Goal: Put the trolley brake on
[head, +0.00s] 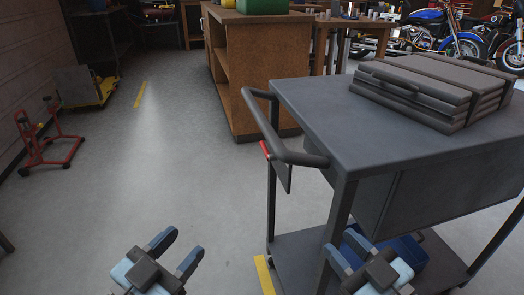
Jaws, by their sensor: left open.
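The grey trolley (330,106) stands at the right, with a dark bar handle (280,142) at its left end. A small red piece (265,149), which looks like the brake lever, sits just under the handle beside a dark plate (283,175). Its exact position, on or off, I cannot tell. My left gripper (185,242) is open and empty over the floor, left of the trolley and well apart from the red piece. My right gripper (341,242) is low in front of the trolley, its fingers apart, with nothing seen between them.
Dark folded pads (420,85) lie stacked on the trolley top, and a blue object (405,248) is on its lower shelf. A wooden cabinet (260,65) stands behind. A red stand (50,140) is at the far left. The floor between is clear.

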